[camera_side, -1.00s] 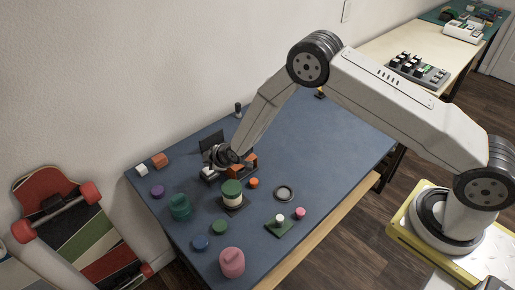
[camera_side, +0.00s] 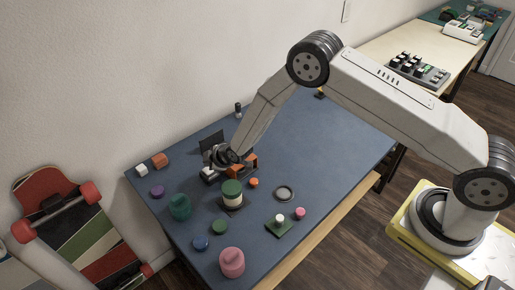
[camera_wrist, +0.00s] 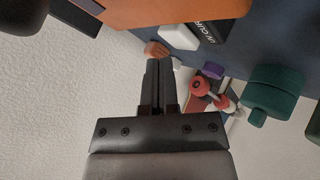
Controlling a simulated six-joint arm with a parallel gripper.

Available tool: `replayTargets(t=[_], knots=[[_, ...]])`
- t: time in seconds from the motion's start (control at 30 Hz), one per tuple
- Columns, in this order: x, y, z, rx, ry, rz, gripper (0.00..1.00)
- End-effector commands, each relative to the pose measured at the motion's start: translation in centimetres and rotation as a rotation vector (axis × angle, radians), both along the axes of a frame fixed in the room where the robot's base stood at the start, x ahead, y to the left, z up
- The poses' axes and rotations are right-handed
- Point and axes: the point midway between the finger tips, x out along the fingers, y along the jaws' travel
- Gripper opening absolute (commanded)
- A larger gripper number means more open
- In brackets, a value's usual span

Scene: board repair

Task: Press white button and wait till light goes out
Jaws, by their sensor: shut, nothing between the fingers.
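A black device with part of a "UV CUR" label (camera_wrist: 212,33) shows at the top of the wrist view. A white button-like block (camera_wrist: 178,37) sits beside the label, under a large orange part (camera_wrist: 165,10). In the side view a white piece (camera_side: 208,174) and the orange part (camera_side: 236,170) show at the device, partly hidden by my wrist. My gripper (camera_wrist: 158,63) is shut and empty. In the wrist picture its tips lie below the white block, and I see no contact. No lit lamp is clear in either view.
An orange block (camera_side: 160,160) and white cube (camera_side: 141,170) lie at the table's back left. The table's right part is clear. A skateboard leans left.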

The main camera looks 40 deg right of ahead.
Motion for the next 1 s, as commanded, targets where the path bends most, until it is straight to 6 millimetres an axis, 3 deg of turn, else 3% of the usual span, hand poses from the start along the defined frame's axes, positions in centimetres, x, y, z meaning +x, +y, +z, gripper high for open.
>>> replayTargets(t=[1.0], knots=[[0.00,0.00,-0.93,0.000,0.000,0.000,0.00]])
